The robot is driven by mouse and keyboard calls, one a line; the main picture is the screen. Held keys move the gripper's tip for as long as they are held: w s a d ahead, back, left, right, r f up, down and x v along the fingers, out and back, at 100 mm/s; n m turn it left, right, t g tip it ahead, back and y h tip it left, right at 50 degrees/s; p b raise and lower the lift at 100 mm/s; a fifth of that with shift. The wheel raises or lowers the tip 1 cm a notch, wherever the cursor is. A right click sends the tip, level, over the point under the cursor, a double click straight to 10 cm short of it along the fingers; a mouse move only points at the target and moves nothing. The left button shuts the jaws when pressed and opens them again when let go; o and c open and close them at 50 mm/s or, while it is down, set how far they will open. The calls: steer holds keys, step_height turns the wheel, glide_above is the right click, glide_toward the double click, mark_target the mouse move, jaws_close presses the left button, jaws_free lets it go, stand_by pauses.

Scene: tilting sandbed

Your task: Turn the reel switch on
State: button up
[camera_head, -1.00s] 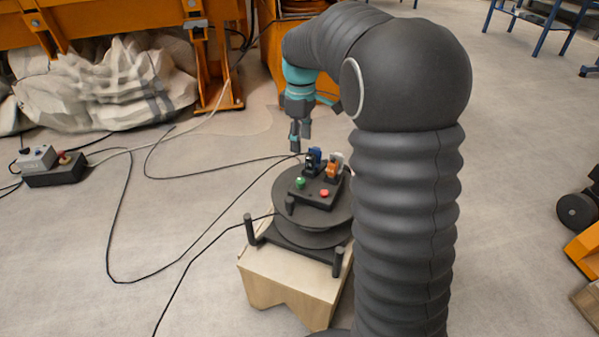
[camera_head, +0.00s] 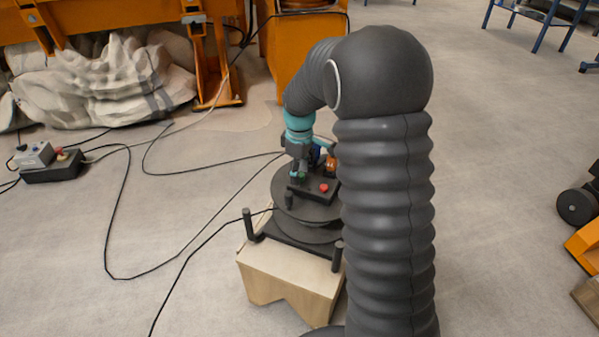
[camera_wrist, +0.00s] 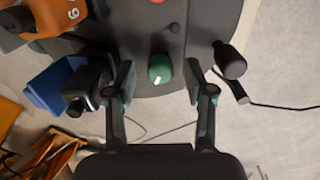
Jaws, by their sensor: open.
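The reel (camera_head: 318,213) is a dark cable drum on a wooden box, with a black control panel on top. Its green rotary switch (camera_wrist: 160,68), with a white mark, shows in the wrist view and is mostly covered by my gripper in the head view. A red button (camera_head: 323,188) sits beside it on the panel. My gripper (camera_wrist: 160,80) is open, with one finger on each side of the green switch and a visible gap on both sides. In the head view my gripper (camera_head: 298,170) is low over the panel.
A blue plug (camera_wrist: 47,88) and an orange plug (camera_wrist: 52,14) stand left of the fingers in the wrist view. A dark knob-like handle (camera_wrist: 230,60) is close to the right finger. The wooden box (camera_head: 285,275) supports the reel. Black cables cross the floor.

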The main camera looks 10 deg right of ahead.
jaws_close()
steer(key=shift+m, duration=0.4)
steer(key=m+p, duration=0.1)
steer(key=m, duration=1)
steer(key=shift+f+p, duration=0.1)
steer(key=shift+p, duration=0.3)
stand_by(0.4)
